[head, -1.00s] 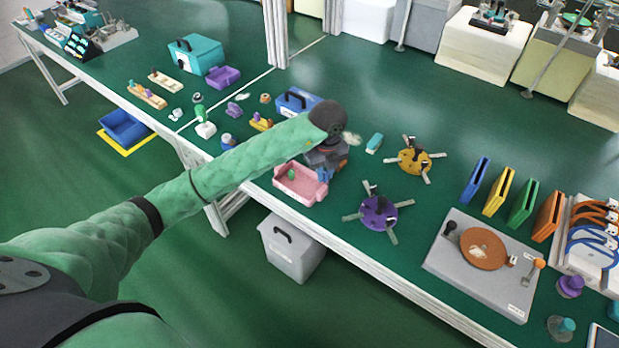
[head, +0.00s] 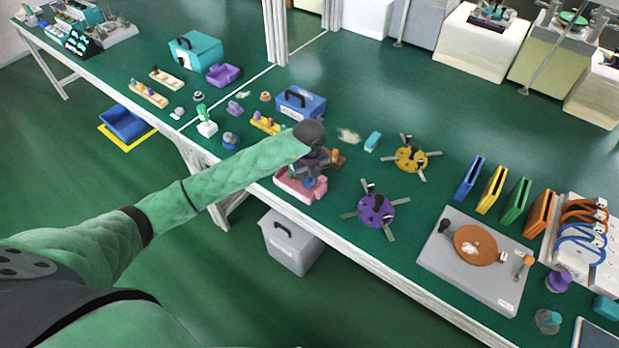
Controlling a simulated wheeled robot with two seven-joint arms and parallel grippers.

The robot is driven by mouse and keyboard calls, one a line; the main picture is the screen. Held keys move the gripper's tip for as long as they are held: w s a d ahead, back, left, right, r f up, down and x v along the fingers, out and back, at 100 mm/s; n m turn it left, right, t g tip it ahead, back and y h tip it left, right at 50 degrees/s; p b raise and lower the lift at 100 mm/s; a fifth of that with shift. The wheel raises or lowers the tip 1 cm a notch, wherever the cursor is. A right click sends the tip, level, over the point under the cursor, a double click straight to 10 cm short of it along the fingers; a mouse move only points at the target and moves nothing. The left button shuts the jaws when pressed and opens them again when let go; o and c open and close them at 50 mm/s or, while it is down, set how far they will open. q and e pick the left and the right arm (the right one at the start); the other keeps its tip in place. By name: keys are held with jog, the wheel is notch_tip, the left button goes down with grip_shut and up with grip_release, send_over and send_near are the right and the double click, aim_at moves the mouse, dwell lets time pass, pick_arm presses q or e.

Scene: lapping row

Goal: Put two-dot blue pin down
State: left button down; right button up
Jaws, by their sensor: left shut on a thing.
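My left gripper (head: 309,178) is at the end of the green-sleeved arm and points down over the pink tray (head: 288,187) near the table's front edge. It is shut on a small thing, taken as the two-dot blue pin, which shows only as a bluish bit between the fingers. Its dots are too small to make out. The gripper hides much of the tray's inside, and I cannot tell whether the pin touches the tray. My right gripper is not in view.
A brown block with an orange peg (head: 336,156) stands just behind the gripper. A purple disc with metal arms (head: 376,211) lies to the right, a yellow one (head: 411,160) farther back. A blue case (head: 301,104) stands behind. Green table is bare between the discs and the grey plate (head: 440,262).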

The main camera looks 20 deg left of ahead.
pick_arm(q)
jog(key=shift+f, duration=0.15)
jog(key=c, duration=1.3)
grip_release()
jog(key=shift+c, duration=0.2)
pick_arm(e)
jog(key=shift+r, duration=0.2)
pick_arm(q)
jog(key=shift+r, duration=0.2)
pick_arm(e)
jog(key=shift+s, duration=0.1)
pick_arm(q)
jog(key=shift+r, duration=0.15)
jog(key=shift+r+b, duration=0.6)
jog(key=shift+r, duration=0.15)
notch_tip(320, 180, up, 10)
jog(key=b, duration=0.3)
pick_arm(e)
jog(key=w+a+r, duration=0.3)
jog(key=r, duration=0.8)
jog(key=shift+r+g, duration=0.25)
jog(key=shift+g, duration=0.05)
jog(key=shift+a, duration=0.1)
